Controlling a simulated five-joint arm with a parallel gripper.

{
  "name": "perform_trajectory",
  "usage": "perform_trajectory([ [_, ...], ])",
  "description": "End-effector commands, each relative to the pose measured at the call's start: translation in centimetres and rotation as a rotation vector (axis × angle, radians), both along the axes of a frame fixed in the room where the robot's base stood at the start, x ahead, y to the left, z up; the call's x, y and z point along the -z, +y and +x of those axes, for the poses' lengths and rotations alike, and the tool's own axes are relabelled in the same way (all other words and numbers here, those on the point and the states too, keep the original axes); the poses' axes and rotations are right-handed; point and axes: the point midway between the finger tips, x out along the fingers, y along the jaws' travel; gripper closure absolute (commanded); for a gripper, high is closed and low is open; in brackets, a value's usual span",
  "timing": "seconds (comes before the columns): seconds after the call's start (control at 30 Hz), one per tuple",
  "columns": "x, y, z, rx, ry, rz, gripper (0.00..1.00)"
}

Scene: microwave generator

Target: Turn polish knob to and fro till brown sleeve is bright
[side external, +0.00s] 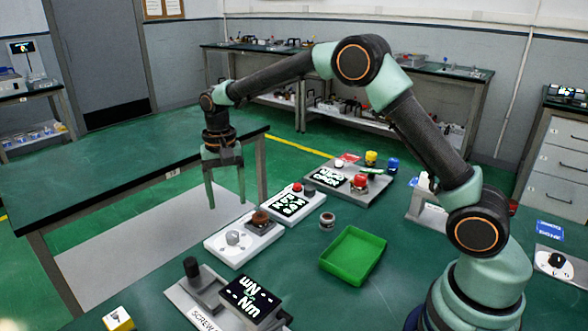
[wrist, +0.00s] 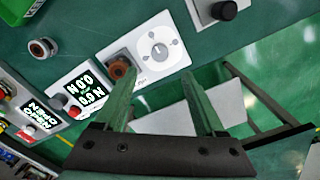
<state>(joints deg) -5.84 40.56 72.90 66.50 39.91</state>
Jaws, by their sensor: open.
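A white fixture plate (side external: 219,250) near the table's far edge carries a round white knob (side external: 234,238) and a brown sleeve (side external: 261,217). In the wrist view the white knob (wrist: 159,52) lies just beyond the fingers, between their lines. The brown sleeve (wrist: 118,70) is partly hidden there behind the left fingertip. It looks brown and dull. My gripper (side external: 227,203) is open and empty, pointing down above the far edge of the plate. Its two fingers also show spread in the wrist view (wrist: 155,72). Neither finger appears to touch the knob.
A display box (side external: 292,204) with a red button stands beside the plate. A loose metal ring (side external: 327,221) and a green tray (side external: 352,256) lie to the right. A screw station display (side external: 248,297) is in front. Several coloured pieces sit behind. Open table lies between these.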

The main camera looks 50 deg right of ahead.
Motion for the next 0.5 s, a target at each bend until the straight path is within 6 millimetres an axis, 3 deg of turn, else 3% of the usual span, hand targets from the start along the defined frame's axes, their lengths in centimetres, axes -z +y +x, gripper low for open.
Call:
perform_trajectory([
  [0.3, 6.3, 0.0, -0.1, -0.003, 0.005, 0.0, 0.28],
  [0.5, 9.0, 0.0, -0.1, -0.003, 0.003, -0.001, 0.28],
])
